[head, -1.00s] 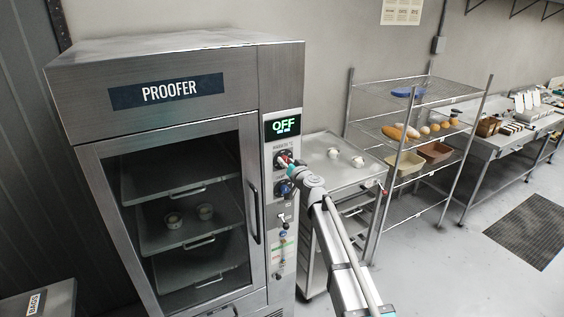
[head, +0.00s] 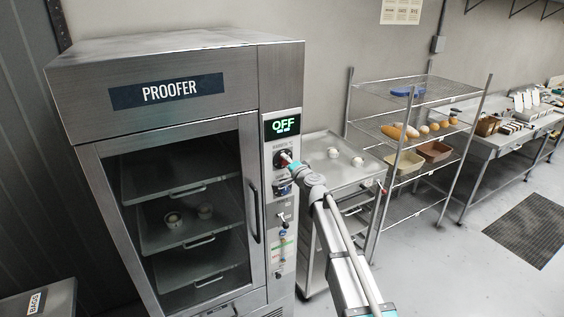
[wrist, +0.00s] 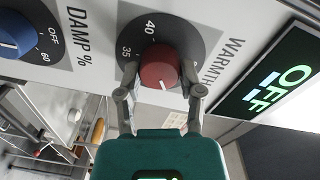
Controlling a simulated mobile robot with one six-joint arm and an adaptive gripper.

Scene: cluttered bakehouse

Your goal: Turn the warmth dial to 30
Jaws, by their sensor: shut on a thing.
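The red warmth dial (wrist: 158,66) is on the proofer's control panel, with a white mark on its face. The numbers 40 and 35 show on the dark scale (wrist: 190,35) around it; other numbers are hidden. My gripper (wrist: 164,84) is shut on the dial, one finger on each side. In the head view my gripper (head: 291,164) is at the panel, partly hiding the dial. The display (head: 283,125) reads OFF, with smaller text below that I cannot read; it also shows in the wrist view (wrist: 276,90).
The blue damp dial (wrist: 14,35) sits beside the warmth dial. The proofer (head: 160,140) has a glass door with a dark handle (head: 254,212). A steel rack with a tray (head: 330,172) stands right of the panel, near my arm.

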